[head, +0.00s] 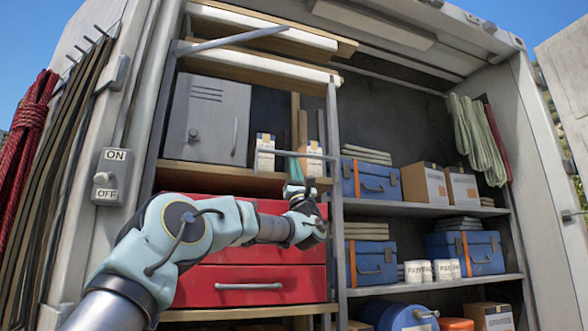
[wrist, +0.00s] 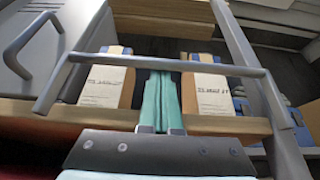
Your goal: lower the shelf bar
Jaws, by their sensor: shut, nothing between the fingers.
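The shelf bar (head: 308,156) is a thin grey bar running across the front of the shelf, in front of two small cartons and level with their upper part. In the wrist view the bar (wrist: 165,64) spans most of the picture, with a bent end arm at left and its right end by the grey upright. My gripper (head: 295,170) points up at the shelf, close below the bar. In the wrist view its teal fingers (wrist: 161,78) are together and empty, their tips overlapping the bar's lower edge. I cannot tell whether they touch it.
The two cartons (wrist: 107,87) (wrist: 209,92) stand behind the bar. A grey locker (head: 207,118) is at left. Red drawers (head: 248,285) lie below my gripper. The grey upright (head: 336,190) stands close at right. An ON/OFF switch (head: 105,177) is on the left wall.

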